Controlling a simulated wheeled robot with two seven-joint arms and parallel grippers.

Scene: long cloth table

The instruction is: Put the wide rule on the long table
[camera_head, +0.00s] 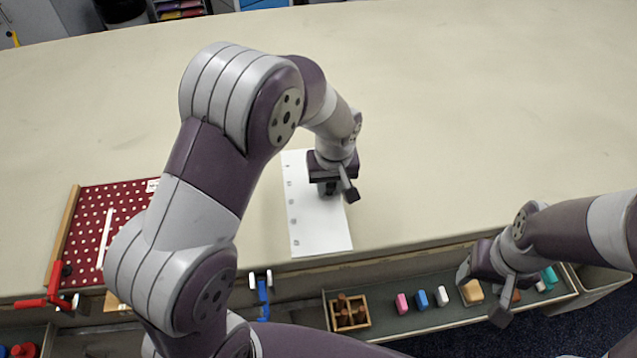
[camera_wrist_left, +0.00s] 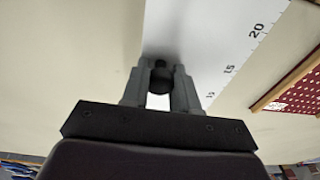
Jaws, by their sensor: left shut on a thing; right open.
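The wide rule (camera_head: 315,222) is a white strip with marks along its left edge, near the front edge of the long table (camera_head: 480,130). In the left wrist view the rule (camera_wrist_left: 205,40) shows printed numbers and a dark round knob (camera_wrist_left: 160,80). My left gripper (camera_head: 331,188) is shut on this knob; its fingers (camera_wrist_left: 160,76) sit either side of it. The rule looks flat, at or just above the cloth; I cannot tell if it touches. My right gripper (camera_head: 487,294) is open and empty, over the shelf at the front right.
A red dotted board (camera_head: 85,235) with a wooden edge lies at the left. Red (camera_head: 45,300) and blue (camera_head: 263,298) clamps are at the front edge. A shelf below holds a wooden box (camera_head: 348,313) and several coloured blocks. The table's back and right are clear.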

